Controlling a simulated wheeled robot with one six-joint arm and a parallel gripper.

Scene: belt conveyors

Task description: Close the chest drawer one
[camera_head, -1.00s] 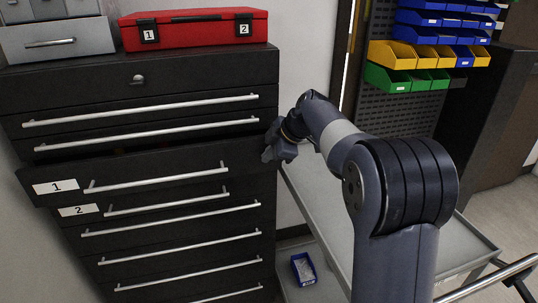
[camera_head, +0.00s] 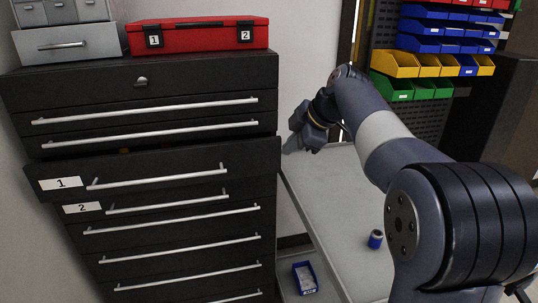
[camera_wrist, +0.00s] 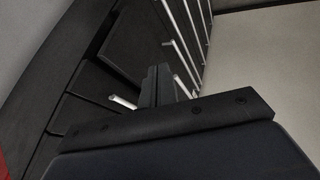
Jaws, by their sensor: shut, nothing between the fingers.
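Drawer one (camera_head: 130,180) is a black drawer with a white "1" label and a long silver handle. It stands pulled out from the black chest (camera_head: 200,75), with a dark gap above its front. My gripper (camera_head: 293,145) is shut and empty, just right of the chest at about the height of drawer one in the picture. A gap shows between it and the drawer front. In the wrist view my shut fingers (camera_wrist: 157,84) point toward black drawer fronts and silver handles. I cannot tell there which front is drawer one.
Drawer two (camera_head: 150,205) is below drawer one. A red toolbox (camera_head: 200,33) stands on the chest. A grey cart (camera_head: 330,195) with a small blue item (camera_head: 375,239) is at the right. A blue bin (camera_head: 304,277) sits lower. Coloured bins (camera_head: 430,65) hang behind.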

